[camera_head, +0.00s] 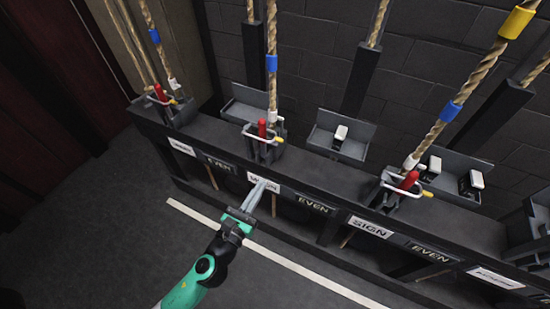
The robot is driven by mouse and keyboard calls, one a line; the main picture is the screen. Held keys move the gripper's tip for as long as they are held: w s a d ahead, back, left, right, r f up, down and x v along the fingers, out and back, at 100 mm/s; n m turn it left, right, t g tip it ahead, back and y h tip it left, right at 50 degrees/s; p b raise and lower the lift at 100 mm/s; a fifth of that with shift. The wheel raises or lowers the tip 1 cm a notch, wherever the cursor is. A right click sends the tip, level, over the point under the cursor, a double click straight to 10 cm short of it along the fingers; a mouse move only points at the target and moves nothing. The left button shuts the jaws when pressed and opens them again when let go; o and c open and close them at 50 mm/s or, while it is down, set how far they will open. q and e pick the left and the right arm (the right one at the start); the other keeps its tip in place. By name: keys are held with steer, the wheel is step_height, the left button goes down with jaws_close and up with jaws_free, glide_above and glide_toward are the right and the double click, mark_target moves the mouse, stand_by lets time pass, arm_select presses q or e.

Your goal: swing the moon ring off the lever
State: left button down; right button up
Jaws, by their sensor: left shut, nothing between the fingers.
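My left gripper (264,184) is shut and empty. Its fingertips are in front of this label, below the lever and apart from the ring. My right gripper is not in view.
The right one's label reads SIGN (370,227). White switches (340,133) sit in trays behind the rail. The floor (110,240) in front is clear.

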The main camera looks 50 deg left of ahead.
arm_select(q)
steer(key=shift+a+f, duration=0.1)
steer(key=shift+f, duration=0.1)
steer(key=w+a+r+p, duration=0.2)
steer(key=w+a+r, duration=0.2)
steer(key=w, duration=0.5)
steer(key=shift+w+a+r, duration=0.2)
steer(key=shift+w+r, duration=0.05)
steer(key=shift+w, duration=0.15)
steer(key=shift+p, duration=0.3)
